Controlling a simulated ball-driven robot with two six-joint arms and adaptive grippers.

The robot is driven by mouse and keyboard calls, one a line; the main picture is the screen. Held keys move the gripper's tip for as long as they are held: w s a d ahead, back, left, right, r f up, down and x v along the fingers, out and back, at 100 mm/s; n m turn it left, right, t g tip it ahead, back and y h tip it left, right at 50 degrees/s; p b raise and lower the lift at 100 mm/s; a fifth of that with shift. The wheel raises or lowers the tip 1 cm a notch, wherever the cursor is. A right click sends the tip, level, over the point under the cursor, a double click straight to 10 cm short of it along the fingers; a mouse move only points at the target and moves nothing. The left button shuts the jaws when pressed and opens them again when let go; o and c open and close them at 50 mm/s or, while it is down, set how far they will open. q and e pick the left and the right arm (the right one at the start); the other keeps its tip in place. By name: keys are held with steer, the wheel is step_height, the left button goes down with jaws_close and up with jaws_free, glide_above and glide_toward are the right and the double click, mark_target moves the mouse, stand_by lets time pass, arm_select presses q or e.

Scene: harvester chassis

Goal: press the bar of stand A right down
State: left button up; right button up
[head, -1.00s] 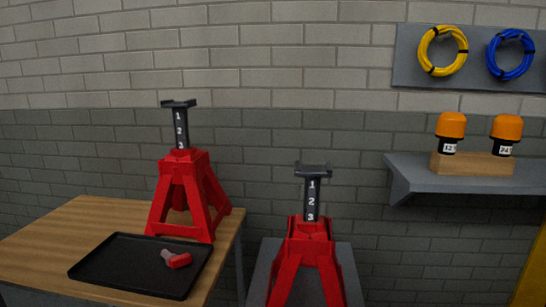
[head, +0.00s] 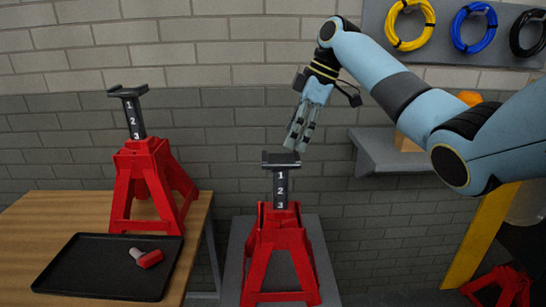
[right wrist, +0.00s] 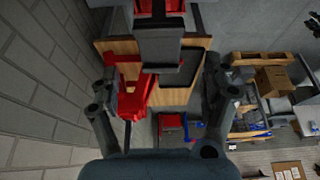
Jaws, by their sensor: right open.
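Two red jack stands show in the head view, and I can read no letter on either. One stand (head: 145,165) is on the wooden table at left. The other stand (head: 278,232) is on a grey support at centre. Each has a raised dark bar marked 1, 2, 3: the left bar (head: 134,115) and the centre bar (head: 281,190). My right gripper (head: 297,143) is open and empty, pointing down just above the centre bar's flat top. In the right wrist view a dark bar top (right wrist: 160,50) lies between the open fingers. My left gripper is out of view.
A black tray (head: 75,275) with a red-handled piece (head: 150,259) lies on the wooden table (head: 25,235). A grey wall shelf (head: 375,160) is right of the gripper. Coiled cables (head: 474,23) hang above. A yellow post (head: 480,235) stands at right.

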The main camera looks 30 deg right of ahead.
mark_target(282, 158)
steer(key=x, duration=0.8)
steer(key=shift+d+p, duration=0.1)
steer(key=shift+p, duration=0.3)
